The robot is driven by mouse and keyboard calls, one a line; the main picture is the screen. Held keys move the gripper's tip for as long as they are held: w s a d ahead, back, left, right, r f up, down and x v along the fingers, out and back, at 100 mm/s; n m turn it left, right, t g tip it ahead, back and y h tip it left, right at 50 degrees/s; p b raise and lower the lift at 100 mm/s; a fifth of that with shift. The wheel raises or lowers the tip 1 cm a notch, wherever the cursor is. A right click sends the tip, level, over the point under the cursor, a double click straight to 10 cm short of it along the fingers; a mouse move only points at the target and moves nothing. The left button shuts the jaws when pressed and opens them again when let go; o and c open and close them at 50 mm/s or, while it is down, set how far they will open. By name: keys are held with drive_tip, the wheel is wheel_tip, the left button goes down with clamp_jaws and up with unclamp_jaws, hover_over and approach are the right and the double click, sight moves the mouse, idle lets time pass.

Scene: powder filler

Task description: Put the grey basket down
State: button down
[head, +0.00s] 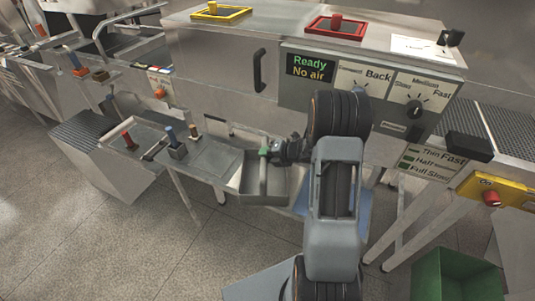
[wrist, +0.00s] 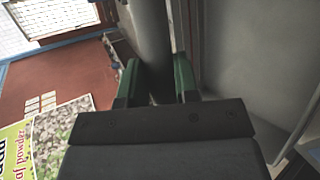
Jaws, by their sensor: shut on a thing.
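The grey basket (head: 246,177) is an open metal tray with an upright handle, at the right end of a narrow metal shelf (head: 207,153) in the head view. My gripper (head: 265,152) is at the top of the handle, its green fingertips closed about it. In the wrist view the green fingers (wrist: 156,82) stand on both sides of the grey handle bar (wrist: 152,35). A large grey surface to the right there may be a basket wall. I cannot tell whether the basket's bottom touches anything.
The shelf carries a red-topped lever (head: 128,141) and a blue-topped one (head: 175,143). The filler machine (head: 215,60) stands behind; its display reads "Ready, No air". A green crate (head: 455,277) is on the floor at lower right. Floor at left is clear.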

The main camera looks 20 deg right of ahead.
drive_tip(key=c, duration=0.8)
unclamp_jaws()
drive_tip(key=shift+f, duration=0.1)
drive_tip(key=shift+c, duration=0.2)
drive_tip(key=b+v, duration=0.1)
drive_tip(key=v, duration=1)
wheel_tip(320, 180, up, 14)
drive_tip(key=a+m+t+h, duration=0.1)
drive_tip(key=m+t+h, duration=0.1)
drive_tip(key=m+h, duration=1.15)
drive_tip(key=s+a+f+m+g+y, duration=0.2)
drive_tip(key=s+a+m+g+y, duration=0.3)
drive_tip(key=s+a+m, duration=0.8)
drive_tip(key=s+m+g, duration=0.1)
drive_tip(key=s+m, duration=0.1)
drive_tip(key=s, duration=0.1)
drive_tip(key=shift+a+g+y, duration=0.3)
drive_tip(key=shift+a+y, duration=0.05)
drive_tip(key=shift+a, duration=0.05)
